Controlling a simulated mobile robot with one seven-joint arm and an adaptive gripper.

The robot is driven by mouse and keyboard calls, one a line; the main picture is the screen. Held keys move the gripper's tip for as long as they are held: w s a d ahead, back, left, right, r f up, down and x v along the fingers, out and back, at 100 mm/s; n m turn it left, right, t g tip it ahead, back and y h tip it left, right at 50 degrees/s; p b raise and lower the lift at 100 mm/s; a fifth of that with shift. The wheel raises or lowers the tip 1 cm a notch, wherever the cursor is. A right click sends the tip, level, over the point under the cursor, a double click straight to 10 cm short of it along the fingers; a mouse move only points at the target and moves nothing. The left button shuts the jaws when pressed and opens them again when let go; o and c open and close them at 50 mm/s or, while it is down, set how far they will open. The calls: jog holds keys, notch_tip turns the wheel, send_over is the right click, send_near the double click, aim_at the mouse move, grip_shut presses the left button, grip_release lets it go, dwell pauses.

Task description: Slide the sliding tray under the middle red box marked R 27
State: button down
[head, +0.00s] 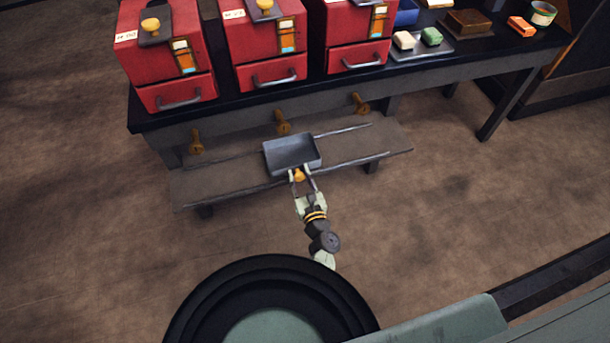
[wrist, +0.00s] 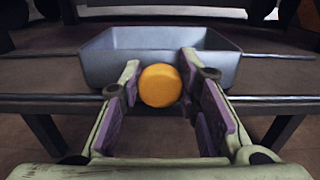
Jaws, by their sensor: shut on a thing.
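The sliding tray (head: 291,153) is a shallow grey pan with a round yellow knob (head: 299,175) on its front. It sits on the rails of a low shelf, in front of and slightly right of the middle brass tap (head: 282,122) in the head view. The middle red box (head: 262,45) stands on the bench above; its label is too small to read. My gripper (head: 301,178) is shut on the knob at the tray's front. In the wrist view the knob (wrist: 160,86) lies between the fingers, with the tray (wrist: 160,65) right behind it.
The low shelf (head: 360,150) has free rail left and right of the tray. Red boxes flank the middle one, left (head: 160,55) and right (head: 350,35). Brass taps hang at left (head: 196,141) and right (head: 361,103). Soaps and a tin (head: 542,13) are at the bench's right.

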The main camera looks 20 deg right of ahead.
jog(key=shift+a, duration=1.05)
jog(key=c, duration=1.2)
grip_release()
